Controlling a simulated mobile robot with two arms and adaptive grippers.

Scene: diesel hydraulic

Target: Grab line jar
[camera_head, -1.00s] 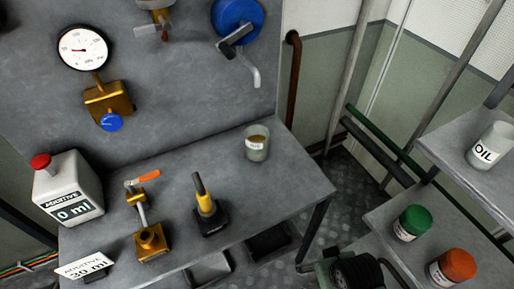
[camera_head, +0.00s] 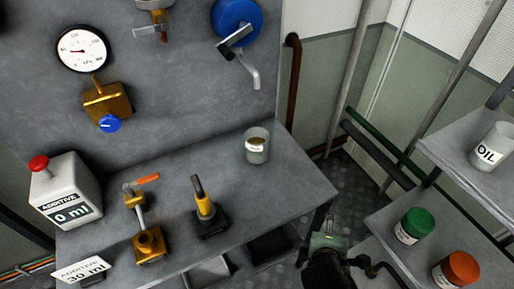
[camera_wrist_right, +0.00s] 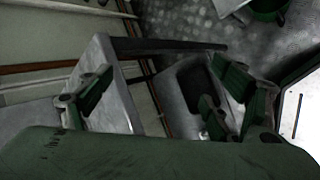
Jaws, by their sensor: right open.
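A small clear glass jar (camera_head: 257,147) with a white label and brownish contents stands upright near the right end of the grey bench (camera_head: 285,185). Its label is too small to read for certain. My right gripper (camera_head: 327,236) is in the head view beyond the bench's right front corner, below and right of the jar, not touching it. In the right wrist view its green fingers are spread apart with nothing between them (camera_wrist_right: 160,88). The jar does not show clearly there. My left gripper is not in view.
A yellow-and-black tool (camera_head: 206,210), a brass valve (camera_head: 149,243) and a white additive container (camera_head: 65,190) stand left of the jar. A spout (camera_head: 252,75) hangs above it. Shelves at right hold an oil jar (camera_head: 490,148), green-lidded jar (camera_head: 414,225) and orange-lidded jar (camera_head: 456,269).

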